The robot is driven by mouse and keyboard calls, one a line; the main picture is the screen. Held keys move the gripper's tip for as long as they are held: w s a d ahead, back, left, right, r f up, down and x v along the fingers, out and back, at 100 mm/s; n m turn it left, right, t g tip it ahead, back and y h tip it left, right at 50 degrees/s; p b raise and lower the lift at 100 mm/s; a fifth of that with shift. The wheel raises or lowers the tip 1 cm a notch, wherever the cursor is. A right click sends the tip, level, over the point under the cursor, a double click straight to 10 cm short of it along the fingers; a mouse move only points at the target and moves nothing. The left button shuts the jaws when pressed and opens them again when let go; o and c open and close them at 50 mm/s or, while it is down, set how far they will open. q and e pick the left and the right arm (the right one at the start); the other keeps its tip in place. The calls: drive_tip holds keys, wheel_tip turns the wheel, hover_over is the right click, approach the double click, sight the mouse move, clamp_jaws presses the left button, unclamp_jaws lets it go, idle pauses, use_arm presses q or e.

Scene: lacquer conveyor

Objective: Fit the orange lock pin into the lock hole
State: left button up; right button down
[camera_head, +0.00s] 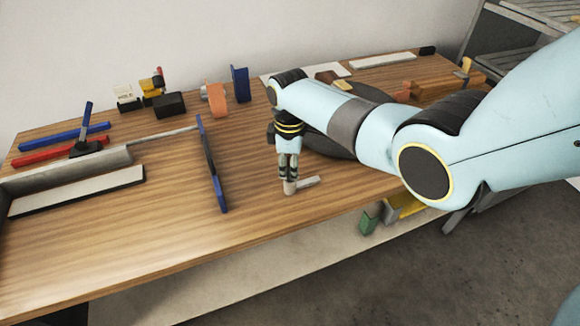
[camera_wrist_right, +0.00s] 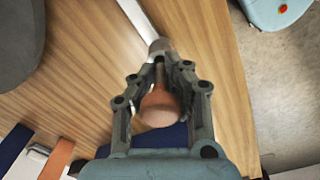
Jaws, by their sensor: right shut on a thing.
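My right gripper (camera_head: 290,177) points straight down over the table. In the right wrist view the gripper (camera_wrist_right: 160,68) is shut on the orange lock pin (camera_wrist_right: 158,108), whose rounded orange-brown end shows between the fingers. Just beyond the fingertips is a short grey cylinder (camera_wrist_right: 161,46), with a pale bar (camera_wrist_right: 137,17) beside it. In the head view this cylinder (camera_head: 289,188) stands on the table under the fingertips, with the bar (camera_head: 308,182) to its right. The fingers hide the pin's far end, and I cannot tell whether it is inside a hole. My left gripper is not in view.
A blue-edged frame (camera_head: 212,165) stands left of my right gripper. A dark round object (camera_head: 335,142) lies behind it, partly hidden by my arm. Clamps, tools and an orange part (camera_head: 216,98) line the back. The table front left is clear.

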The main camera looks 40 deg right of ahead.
drive_tip(key=shift+f+b, duration=0.5)
drive_tip(key=shift+f, duration=0.15)
drive_tip(key=c, duration=1.3)
unclamp_jaws()
drive_tip(key=shift+r, duration=0.1)
wheel_tip(320, 180, up, 12)
drive_tip(key=shift+f, duration=0.1)
